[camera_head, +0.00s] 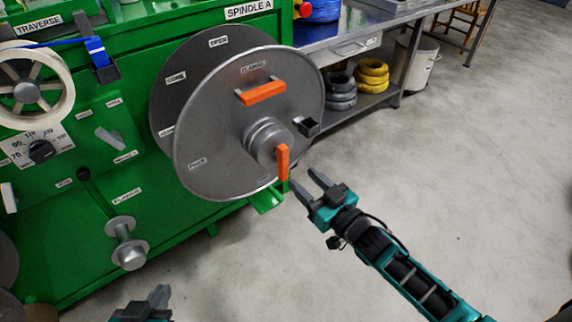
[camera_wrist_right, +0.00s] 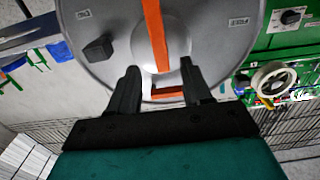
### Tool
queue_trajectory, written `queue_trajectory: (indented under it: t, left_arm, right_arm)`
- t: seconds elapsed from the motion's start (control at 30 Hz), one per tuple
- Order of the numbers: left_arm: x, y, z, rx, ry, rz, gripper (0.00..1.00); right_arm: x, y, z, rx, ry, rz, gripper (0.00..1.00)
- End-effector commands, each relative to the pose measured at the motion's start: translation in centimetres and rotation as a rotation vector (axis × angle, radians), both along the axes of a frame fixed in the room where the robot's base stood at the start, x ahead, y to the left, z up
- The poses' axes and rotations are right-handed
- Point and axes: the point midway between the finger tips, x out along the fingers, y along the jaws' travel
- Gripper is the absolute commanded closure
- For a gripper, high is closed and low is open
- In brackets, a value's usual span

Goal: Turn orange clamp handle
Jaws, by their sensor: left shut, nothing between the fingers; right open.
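The orange clamp handle (camera_head: 282,162) hangs down from the grey hub (camera_head: 262,138) at the centre of the large round flange (camera_head: 220,150). My right gripper (camera_head: 304,178) is open and empty, just right of and below the handle in the head view, with a small gap. My right fingers also show in the wrist view (camera_wrist_right: 159,70). My left gripper (camera_head: 160,295) is shut and empty at the bottom edge, far from the handle.
An orange flange grip (camera_head: 262,93) sits above the hub, and a black block (camera_head: 307,126) sticks out to its right. The green machine (camera_head: 100,195) fills the left. A metal workbench (camera_head: 345,40) stands behind.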

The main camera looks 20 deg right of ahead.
Motion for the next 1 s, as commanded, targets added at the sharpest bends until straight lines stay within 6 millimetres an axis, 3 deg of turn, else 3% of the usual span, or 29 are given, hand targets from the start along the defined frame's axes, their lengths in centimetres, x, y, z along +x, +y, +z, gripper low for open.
queue_trajectory:
  t: [0.2,0.4,0.83,1.0]
  left_arm:
    - [-0.3,0.0,-1.8,0.002,0.012,-0.001,1.0]
    - [-0.4,-0.1,-2.1,0.0,0.019,-0.003,1.0]
    - [0.0,-0.6,-1.3,-0.018,0.007,0.002,1.0]
    - [0.1,-0.6,-1.3,-0.018,0.004,0.001,1.0]
  right_arm:
    - [4.3,1.5,-0.1,0.0,-0.003,-0.001,0.51]
    - [6.5,2.4,-0.1,0.0,0.0,-0.001,0.51]
    - [7.3,2.7,0.0,0.0,0.001,-0.001,0.52]
    - [7.3,2.7,0.0,0.0,0.001,-0.001,0.68]
